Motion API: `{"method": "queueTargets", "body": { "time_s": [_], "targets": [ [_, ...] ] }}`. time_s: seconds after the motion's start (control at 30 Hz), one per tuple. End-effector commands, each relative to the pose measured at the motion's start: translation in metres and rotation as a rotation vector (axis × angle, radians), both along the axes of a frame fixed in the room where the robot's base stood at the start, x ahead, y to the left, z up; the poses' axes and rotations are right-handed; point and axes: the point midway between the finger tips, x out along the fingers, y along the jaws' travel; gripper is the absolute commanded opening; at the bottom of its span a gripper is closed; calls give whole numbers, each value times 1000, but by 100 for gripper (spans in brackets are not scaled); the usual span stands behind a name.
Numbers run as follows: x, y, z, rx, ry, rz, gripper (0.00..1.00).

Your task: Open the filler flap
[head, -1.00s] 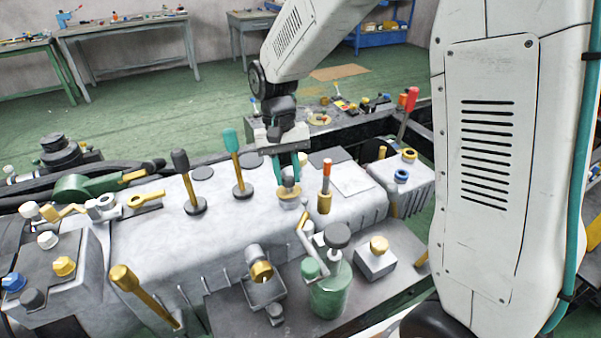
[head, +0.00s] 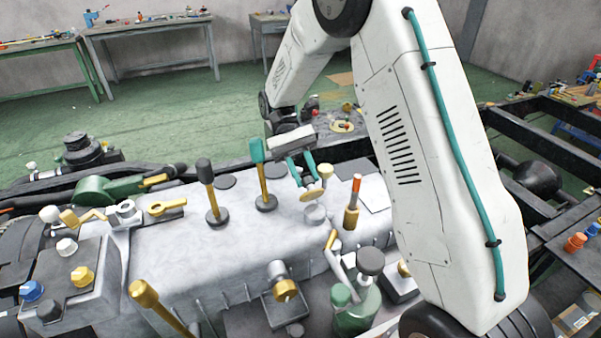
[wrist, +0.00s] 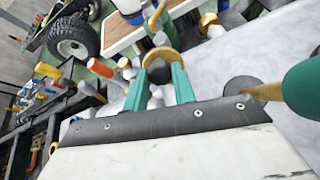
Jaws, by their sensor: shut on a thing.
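The filler flap (head: 310,195) is a small gold disc on top of the pale grey engine block. It is tilted up off the round grey filler neck (head: 315,214), whose top now shows below it. My gripper (head: 307,183) has teal fingers and is shut on the flap's knob, tilted along with it. In the wrist view, the dark round knob (wrist: 160,68) sits between the fingertips of my gripper (wrist: 161,74), with the gold flap (wrist: 162,52) curving behind it. The hinge cannot be made out.
A teal-topped lever (head: 262,172) stands just left of my gripper, with a black-topped lever (head: 208,190) farther left. An orange-topped lever (head: 353,200) stands close on the right. A green canister (head: 355,312) is in front.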

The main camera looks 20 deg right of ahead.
Motion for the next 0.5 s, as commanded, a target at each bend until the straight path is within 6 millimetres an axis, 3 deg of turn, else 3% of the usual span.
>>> {"method": "queueTargets", "body": {
  "time_s": [0.5],
  "targets": [
    [6, 0, -3, 1, 90, -2, 0]
  ]
}}
